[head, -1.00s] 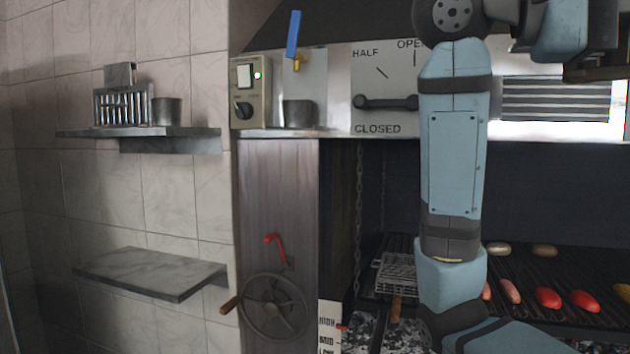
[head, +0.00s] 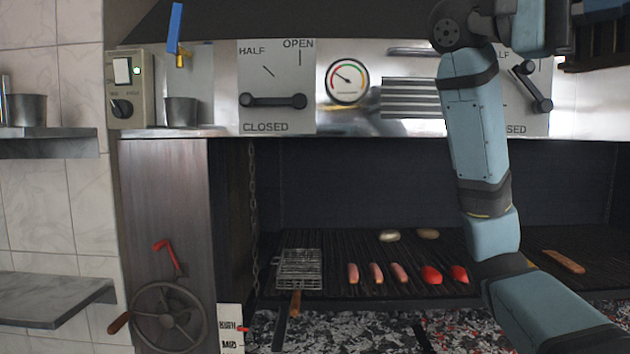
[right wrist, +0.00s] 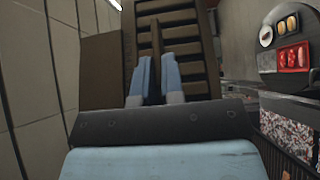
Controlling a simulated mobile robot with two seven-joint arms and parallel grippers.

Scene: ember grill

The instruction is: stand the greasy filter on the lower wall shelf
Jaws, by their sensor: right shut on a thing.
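The dark, slatted greasy filter (right wrist: 187,50) fills the upper middle of the right wrist view. My right gripper (right wrist: 156,62) is shut on it, with both blue fingers on its near part. In the head view, part of the dark filter (head: 597,48) shows raised at the top right, cut off by the frame edge. The right gripper's fingers are not visible there. The lower wall shelf (head: 45,298) is a bare grey slab at the lower left of the head view, partly cut off. The filter is far to the right of it. My left gripper is not in view.
An upper shelf (head: 50,146) holding a metal cup (head: 27,110) hangs above the lower one. A handwheel (head: 166,317) and red crank stand right of the shelves. The grill (head: 340,265) carries a wire basket (head: 299,270), sausages and other food above coals.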

